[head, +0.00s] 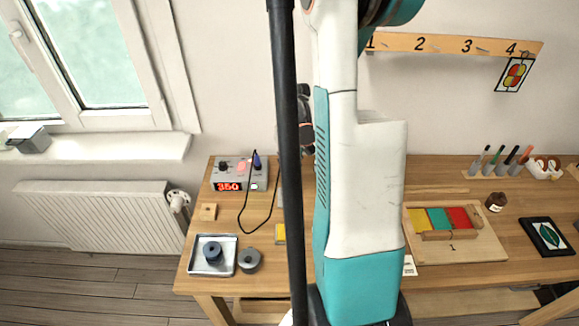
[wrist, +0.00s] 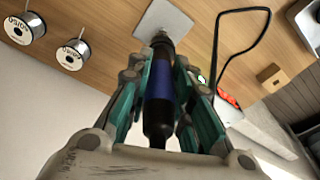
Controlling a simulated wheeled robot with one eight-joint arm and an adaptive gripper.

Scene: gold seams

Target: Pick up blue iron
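The blue iron (wrist: 159,88) shows in the wrist view as a black handle with a blue band, pointing away from the camera at a grey square plate (wrist: 172,20). My gripper (wrist: 162,68) has a teal finger along each side of it, and both appear to press on the blue band. Whether the iron's far end touches the plate cannot be told. In the head view my arm and a dark pole hide the fingers and this spot. A small dark blue upright piece (head: 257,161) shows by the soldering station (head: 231,172) there.
A black cord (head: 243,222) loops on the desk. A metal tray (head: 213,267), grey round tin (head: 249,261) and wooden block (head: 208,211) stand at the left. Two solder spools (wrist: 72,54) are near the gripper. A board with coloured tiles (head: 456,252) lies right.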

